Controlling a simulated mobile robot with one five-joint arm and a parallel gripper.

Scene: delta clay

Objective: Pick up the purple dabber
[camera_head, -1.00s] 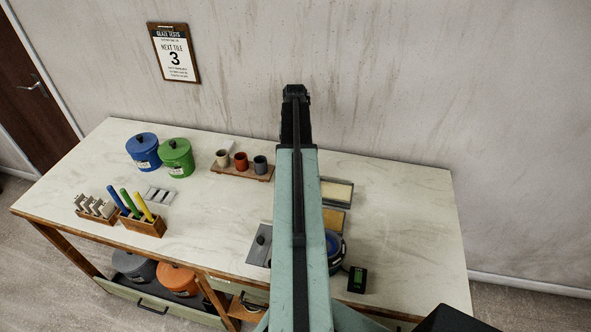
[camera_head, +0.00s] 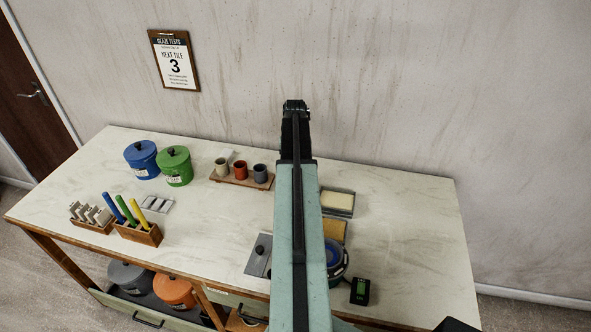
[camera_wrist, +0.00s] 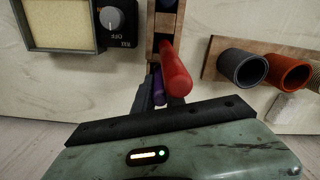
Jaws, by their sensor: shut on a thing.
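The purple dabber (camera_wrist: 158,88) shows in the wrist view at the middle, a slim purple shaft between my dark jaws, partly hidden by a red dabber (camera_wrist: 176,70) beside it. My gripper (camera_wrist: 157,78) is shut on the purple dabber. The red dabber is close to the camera and covers part of the jaws. A wooden rack (camera_wrist: 151,40) with dark slots lies just beyond. In the head view my gripper (camera_head: 295,104) is at the far end of my arm, and the arm hides the dabber and rack.
Grey and red cups (camera_wrist: 242,66) stand on a wooden board right of the jaws. In the head view, blue (camera_head: 141,160) and green jars and another rack of dabbers (camera_head: 138,233) stand on the table's left.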

